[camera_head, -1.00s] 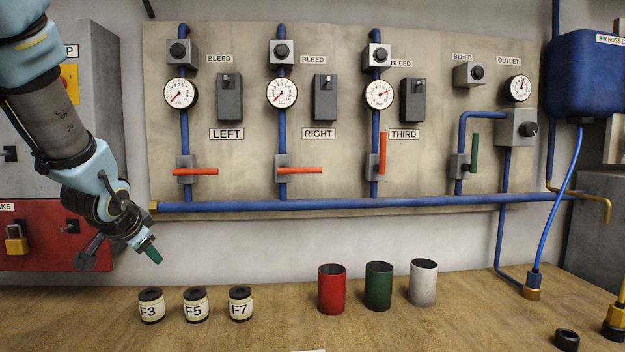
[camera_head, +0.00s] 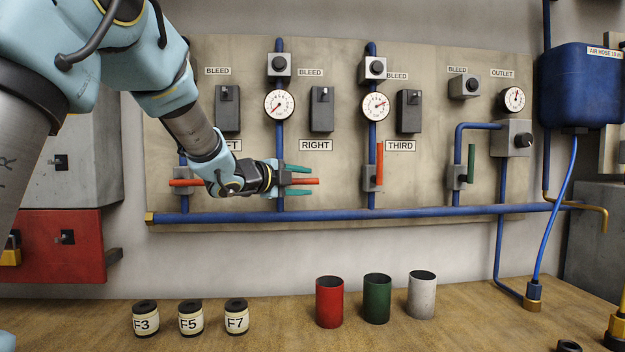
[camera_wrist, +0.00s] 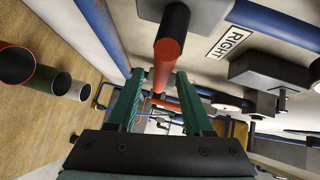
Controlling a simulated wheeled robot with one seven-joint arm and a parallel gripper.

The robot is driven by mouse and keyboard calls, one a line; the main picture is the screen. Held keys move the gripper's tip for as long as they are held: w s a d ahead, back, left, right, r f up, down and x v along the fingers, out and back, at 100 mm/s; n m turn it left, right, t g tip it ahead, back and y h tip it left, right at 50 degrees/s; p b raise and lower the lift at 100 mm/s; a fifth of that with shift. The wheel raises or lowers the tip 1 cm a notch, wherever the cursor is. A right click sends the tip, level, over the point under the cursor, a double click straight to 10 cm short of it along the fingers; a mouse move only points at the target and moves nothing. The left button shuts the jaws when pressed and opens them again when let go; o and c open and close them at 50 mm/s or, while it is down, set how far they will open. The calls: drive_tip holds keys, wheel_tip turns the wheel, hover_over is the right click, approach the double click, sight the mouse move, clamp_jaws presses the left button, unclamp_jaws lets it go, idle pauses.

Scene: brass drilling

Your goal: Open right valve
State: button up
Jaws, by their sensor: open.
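The right valve's red lever (camera_head: 305,181) lies horizontal on its blue pipe under the RIGHT label (camera_head: 316,146). My gripper (camera_head: 311,180) is open at this lever, with one green finger above it and one below in the head view. The red lever also shows large in the wrist view (camera_wrist: 170,52), near the gap between the fingertips (camera_wrist: 160,74). I cannot tell whether a finger touches it. My wrist hides the valve body. The right gauge (camera_head: 279,105) hangs above on the same pipe.
The left red lever (camera_head: 186,183) is horizontal and partly behind my arm. The third red lever (camera_head: 380,163) and a green lever (camera_head: 471,162) stand upright to the right. A blue pipe (camera_head: 400,214) runs below. Labelled pots and coloured cups (camera_head: 330,302) stand on the bench.

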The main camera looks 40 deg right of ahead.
drive_tip(key=shift+p+x, duration=0.4)
drive_tip(key=shift+x, duration=1.6)
drive_tip(key=shift+c, duration=0.3)
clamp_jaws()
